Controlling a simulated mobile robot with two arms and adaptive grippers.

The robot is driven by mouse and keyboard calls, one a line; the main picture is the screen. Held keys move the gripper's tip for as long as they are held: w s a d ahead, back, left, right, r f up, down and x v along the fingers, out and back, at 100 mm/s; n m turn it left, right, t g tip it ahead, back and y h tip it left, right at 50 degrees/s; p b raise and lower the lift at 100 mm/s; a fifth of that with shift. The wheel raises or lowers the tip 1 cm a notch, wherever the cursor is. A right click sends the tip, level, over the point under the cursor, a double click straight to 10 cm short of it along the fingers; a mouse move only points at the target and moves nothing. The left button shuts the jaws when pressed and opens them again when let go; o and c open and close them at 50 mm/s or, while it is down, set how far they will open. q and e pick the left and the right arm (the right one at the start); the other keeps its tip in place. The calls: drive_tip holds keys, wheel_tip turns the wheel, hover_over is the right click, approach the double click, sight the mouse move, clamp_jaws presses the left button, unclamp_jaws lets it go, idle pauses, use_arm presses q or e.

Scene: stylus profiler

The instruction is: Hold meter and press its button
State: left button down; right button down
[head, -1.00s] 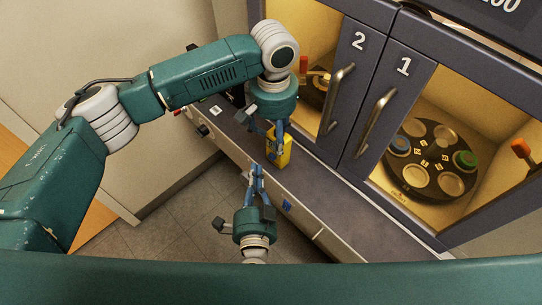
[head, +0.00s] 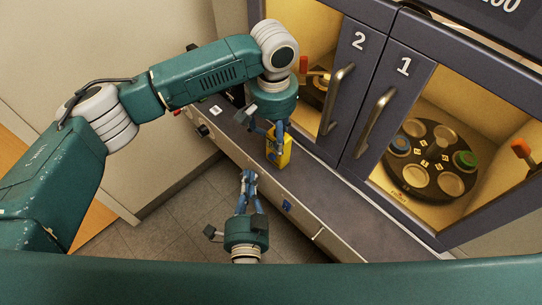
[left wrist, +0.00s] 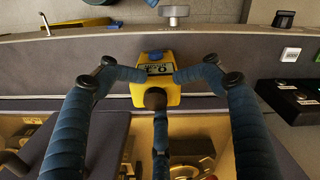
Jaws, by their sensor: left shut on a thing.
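The yellow meter (head: 283,155) is upright at the counter's front edge, below my left gripper (head: 275,130). In the left wrist view, my left gripper (left wrist: 156,82) is shut on the meter (left wrist: 170,96), with a finger at each side and a third in front. The meter's display (left wrist: 158,69) faces that camera, and a blue part (left wrist: 153,57) shows at its far edge. My right gripper (head: 249,176) is in front of the counter, below and left of the meter and apart from it. Its fingertips are together and nothing shows between them.
The grey counter (head: 345,200) runs along the cabinet. Doors 2 (head: 342,85) and 1 (head: 390,105) have bar handles. Behind door 1 is a round carousel (head: 432,160). A black box with knobs (left wrist: 292,100) is at the right in the left wrist view.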

use_arm(q)
drive_tip(key=shift+s+a+f, duration=0.2)
drive_tip(key=shift+f, duration=0.15)
drive_tip(key=c, duration=1.2)
unclamp_jaws()
drive_tip(key=o, duration=0.9)
drive_tip(key=shift+w+r, duration=0.1)
drive_tip(key=shift+w, duration=0.15)
drive_tip(key=shift+d+r, duration=0.15)
drive_tip(key=shift+r, duration=0.05)
drive_tip(key=shift+r, duration=0.3)
wheel_tip(320, 180, up, 11)
drive_tip(key=shift+r, duration=0.1)
